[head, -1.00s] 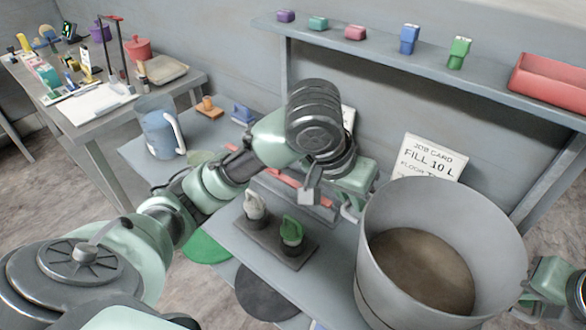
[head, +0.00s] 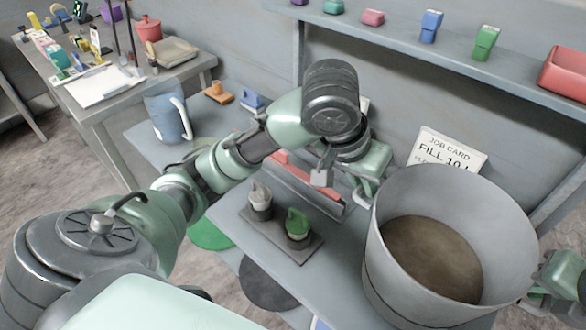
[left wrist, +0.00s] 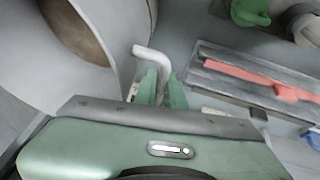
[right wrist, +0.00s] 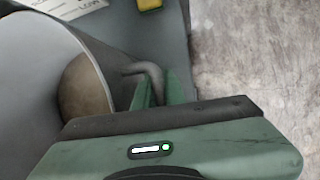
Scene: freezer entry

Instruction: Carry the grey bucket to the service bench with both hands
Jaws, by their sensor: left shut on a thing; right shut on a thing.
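The grey bucket (head: 385,272) is upright at the right of the head view, with a brown surface inside it. My left gripper (head: 366,188) is at its left side, shut on a bent handle (left wrist: 150,54) that shows in the left wrist view. My right gripper (head: 538,290) is at its right side, partly cut off by the frame. In the right wrist view it is shut on the other handle (right wrist: 150,72). The grey bench (head: 345,248) lies beside and behind the bucket. I cannot tell whether the bucket's base touches it.
A job card (head: 447,152) stands behind the bucket, partly covered. A holder with two knobs (head: 280,232), a red-topped rail (head: 305,180) and a blue jug (head: 165,117) are on the bench. A shelf (head: 400,38) runs above. A cluttered table (head: 120,105) is at left.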

